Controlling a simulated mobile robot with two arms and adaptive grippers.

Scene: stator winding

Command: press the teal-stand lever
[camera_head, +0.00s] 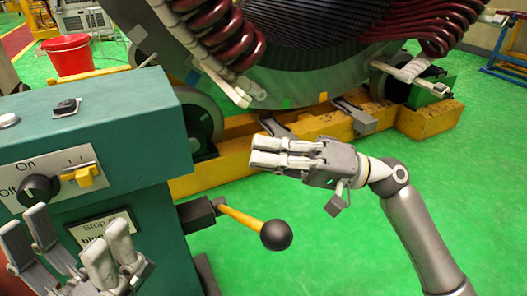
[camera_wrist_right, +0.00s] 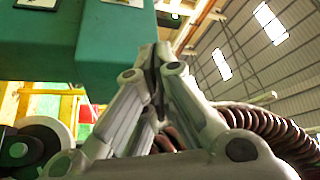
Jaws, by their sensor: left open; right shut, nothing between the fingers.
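The teal stand (camera_head: 110,130) fills the left of the head view. Its lever has a yellow rod (camera_head: 240,217) and a black ball knob (camera_head: 276,235), and sticks out to the right from a dark mount on the stand's side. My right gripper (camera_head: 255,152) is shut and empty, above and behind the lever, apart from it. The right wrist view shows its fingers (camera_wrist_right: 155,60) together, with the teal stand (camera_wrist_right: 45,45) at upper left. My left gripper (camera_head: 75,240) is open in front of the stand's panel, fingers pointing up, below the black knob switch (camera_head: 40,189).
A yellow handle (camera_head: 86,175) sits on the panel near the knob switch. The large stator (camera_head: 300,60) with dark red coils stands on a yellow base (camera_head: 235,155) behind. A red bucket (camera_head: 70,55) is at the back left. Green floor (camera_head: 310,260) is clear right of the lever.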

